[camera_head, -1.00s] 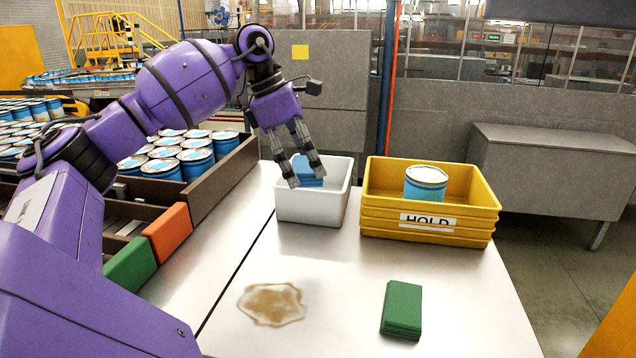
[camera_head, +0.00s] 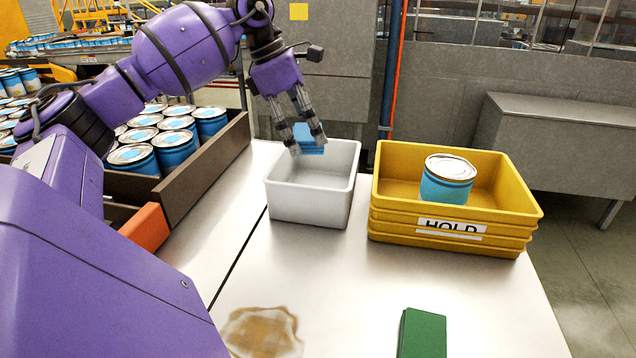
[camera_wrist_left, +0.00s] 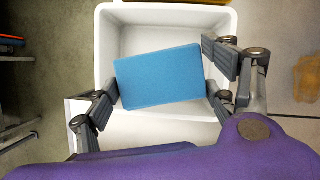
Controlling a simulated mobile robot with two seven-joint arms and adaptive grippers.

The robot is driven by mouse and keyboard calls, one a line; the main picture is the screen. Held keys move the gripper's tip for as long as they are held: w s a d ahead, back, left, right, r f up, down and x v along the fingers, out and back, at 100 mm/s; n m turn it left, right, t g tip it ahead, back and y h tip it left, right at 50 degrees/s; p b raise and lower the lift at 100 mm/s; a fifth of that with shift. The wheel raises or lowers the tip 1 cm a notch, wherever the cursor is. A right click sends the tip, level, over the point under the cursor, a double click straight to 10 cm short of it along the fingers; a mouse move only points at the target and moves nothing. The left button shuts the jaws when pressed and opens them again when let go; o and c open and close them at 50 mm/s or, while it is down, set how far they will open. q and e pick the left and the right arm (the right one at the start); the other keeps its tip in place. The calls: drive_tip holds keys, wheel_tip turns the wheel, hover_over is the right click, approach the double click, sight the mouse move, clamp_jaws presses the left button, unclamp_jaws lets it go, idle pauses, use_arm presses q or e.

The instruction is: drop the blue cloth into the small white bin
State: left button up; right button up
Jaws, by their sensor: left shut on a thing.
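The blue cloth (camera_head: 308,139) is a folded flat block held between the fingers of my left gripper (camera_head: 309,146). In the left wrist view the blue cloth (camera_wrist_left: 158,76) sits between the two fingers of the left gripper (camera_wrist_left: 163,92), over the bin's opening. The small white bin (camera_head: 308,205) stands on the table, directly under the gripper; its inside (camera_wrist_left: 137,40) looks empty in the wrist view where it shows. The cloth hides part of the bin's floor. My right gripper is in neither view.
A yellow HOLD tote (camera_head: 450,240) with a blue can (camera_head: 447,180) stands just right of the bin. A green cloth-like block (camera_head: 422,333) lies at the front, near a brown stain (camera_head: 262,332). A crate wall (camera_head: 205,155) with several cans is at left.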

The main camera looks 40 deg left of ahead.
use_arm(q)
drive_tip(key=shift+f, duration=2.15)
drive_tip(key=o, duration=1.2)
drive_tip(key=v, duration=1.2)
drive_tip(key=shift+s, duration=0.1)
